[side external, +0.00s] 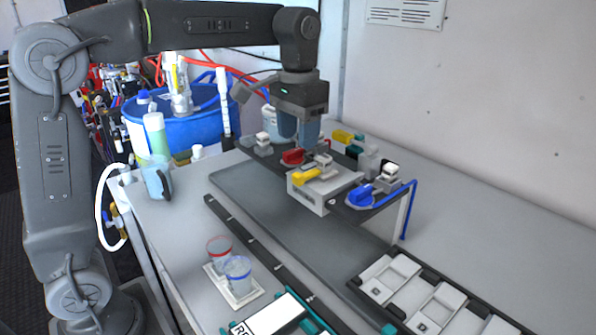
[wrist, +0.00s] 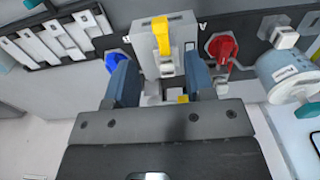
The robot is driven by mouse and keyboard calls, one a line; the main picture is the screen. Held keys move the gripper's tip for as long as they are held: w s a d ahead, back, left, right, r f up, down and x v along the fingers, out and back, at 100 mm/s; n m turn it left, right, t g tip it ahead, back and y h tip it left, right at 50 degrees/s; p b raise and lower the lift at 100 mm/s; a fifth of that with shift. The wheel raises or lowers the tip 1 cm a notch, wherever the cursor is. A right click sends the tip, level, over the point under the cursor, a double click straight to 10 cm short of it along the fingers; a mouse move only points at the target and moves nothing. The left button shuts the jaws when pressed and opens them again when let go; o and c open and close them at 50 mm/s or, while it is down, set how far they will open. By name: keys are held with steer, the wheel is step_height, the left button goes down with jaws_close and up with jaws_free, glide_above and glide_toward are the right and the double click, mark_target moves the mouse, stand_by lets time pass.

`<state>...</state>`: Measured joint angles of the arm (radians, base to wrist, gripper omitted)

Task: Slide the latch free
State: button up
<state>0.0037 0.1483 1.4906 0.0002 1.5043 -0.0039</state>
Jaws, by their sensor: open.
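A pale grey box (side external: 321,192) carries a yellow lever (side external: 306,177) on top; the wrist view shows the box (wrist: 148,45) and lever (wrist: 161,35) ahead of my gripper. A small light block (wrist: 167,69) sits at the lever's near end, between my fingers in that picture. I cannot tell for certain which part is the latch. My gripper (side external: 299,143) points down above the panel behind the box. In the wrist view my gripper (wrist: 160,70) has its two blue-grey fingers wide apart with nothing held.
A red valve handle (side external: 292,157) and a blue one (side external: 360,196) flank the box closely. A blue pipe (side external: 409,210) stands at the panel's right end. Two clear cups (side external: 238,272) and a slotted tray (side external: 425,296) are in front. A blue drum (side external: 190,130) stands behind left.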

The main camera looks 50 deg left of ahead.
mark_target(298, 175)
step_height(298, 175, down, 8)
steer(key=shift+f, duration=0.25)
steer(key=shift+c, duration=0.5)
jaws_close()
